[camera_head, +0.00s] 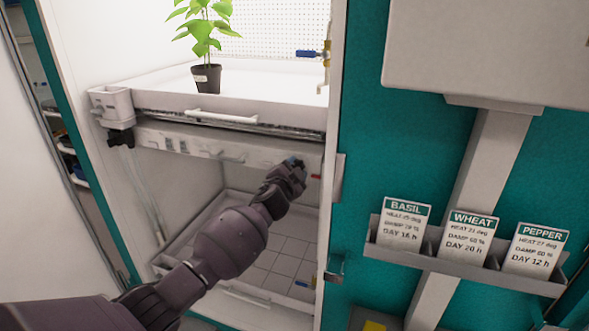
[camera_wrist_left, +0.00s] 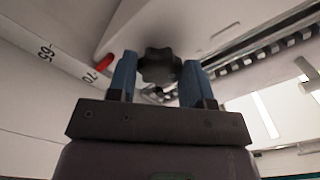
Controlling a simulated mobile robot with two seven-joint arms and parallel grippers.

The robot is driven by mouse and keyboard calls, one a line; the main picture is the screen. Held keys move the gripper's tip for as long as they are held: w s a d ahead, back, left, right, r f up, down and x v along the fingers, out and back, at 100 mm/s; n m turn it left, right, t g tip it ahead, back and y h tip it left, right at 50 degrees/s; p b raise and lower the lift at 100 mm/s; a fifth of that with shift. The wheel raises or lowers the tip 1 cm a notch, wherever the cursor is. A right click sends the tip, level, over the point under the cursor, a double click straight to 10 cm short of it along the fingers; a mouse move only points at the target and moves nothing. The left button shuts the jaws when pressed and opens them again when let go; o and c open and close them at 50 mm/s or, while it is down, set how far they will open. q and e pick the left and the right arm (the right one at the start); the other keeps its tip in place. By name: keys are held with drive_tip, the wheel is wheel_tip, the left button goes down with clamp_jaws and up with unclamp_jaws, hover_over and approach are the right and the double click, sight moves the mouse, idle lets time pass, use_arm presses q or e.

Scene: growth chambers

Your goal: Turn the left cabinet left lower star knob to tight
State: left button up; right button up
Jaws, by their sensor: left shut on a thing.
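My left gripper (camera_head: 293,166) is at the right end of the white shelf front (camera_head: 226,151) in the cabinet. In the left wrist view its two blue fingers (camera_wrist_left: 158,78) stand on either side of a black star knob (camera_wrist_left: 160,65) and are shut on it. The gripper hides this knob in the head view. Another black knob (camera_head: 121,137) shows at the left end of the same shelf, under a white bracket. How tight either knob is cannot be told. My right gripper is not in view.
A red pointer (camera_wrist_left: 103,62) sits beside a scale marked 65 and 70. A potted plant (camera_head: 206,78) stands on the upper shelf. A tiled tray (camera_head: 262,262) lies below my arm. A card rack (camera_head: 464,262) hangs at the right.

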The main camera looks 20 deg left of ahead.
use_arm(q)
drive_tip(key=m+p, duration=0.1)
drive_tip(key=m, duration=0.7)
idle(0.5)
